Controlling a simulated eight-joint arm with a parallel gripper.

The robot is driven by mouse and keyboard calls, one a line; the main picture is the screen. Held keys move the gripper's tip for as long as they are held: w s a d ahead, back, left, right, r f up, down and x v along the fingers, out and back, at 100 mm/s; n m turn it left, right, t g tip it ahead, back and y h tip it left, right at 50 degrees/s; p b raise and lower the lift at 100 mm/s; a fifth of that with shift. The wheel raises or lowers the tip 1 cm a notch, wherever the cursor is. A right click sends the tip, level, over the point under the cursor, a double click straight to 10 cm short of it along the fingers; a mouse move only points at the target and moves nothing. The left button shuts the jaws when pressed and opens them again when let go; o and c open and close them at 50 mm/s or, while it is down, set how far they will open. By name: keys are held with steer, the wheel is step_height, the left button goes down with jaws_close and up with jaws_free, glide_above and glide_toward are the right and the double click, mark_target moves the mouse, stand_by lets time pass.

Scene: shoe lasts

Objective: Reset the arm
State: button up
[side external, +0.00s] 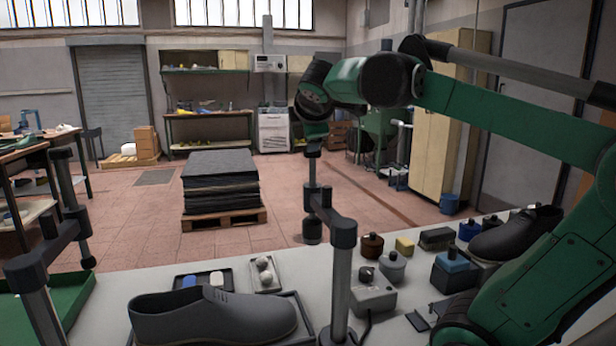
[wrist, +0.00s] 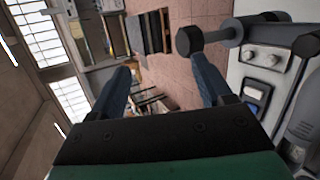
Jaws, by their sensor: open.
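My arm is raised above the bench (side external: 110,292) in the side external view, reaching across from the right. Its green end hangs near the top of a dark upright rod, and the fingers cannot be made out there. In the wrist view my gripper (wrist: 158,64) is open, its two dark fingers apart with nothing between them. Behind the fingers are the room's floor and shelving, so the gripper faces out across the room. A dark shoe-shaped piece (side external: 212,316) lies on a tray at the bench front.
A metal post with a crossbar and hanging rod (side external: 342,235) stands close to my gripper; its black knob (wrist: 188,40) shows near the right finger. Another dark shoe (side external: 515,234), stamps and small blocks (side external: 404,246) crowd the bench's right. A green tray (side external: 70,300) lies left.

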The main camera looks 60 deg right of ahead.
steer(key=s+a+f+m+y, duration=0.2)
steer(key=a+f+m+y, duration=0.6)
steer(key=a+f, duration=1.1)
steer(key=shift+s+f+y, duration=0.35)
steer(key=shift+f+y, duration=0.05)
steer(key=shift+y, duration=0.8)
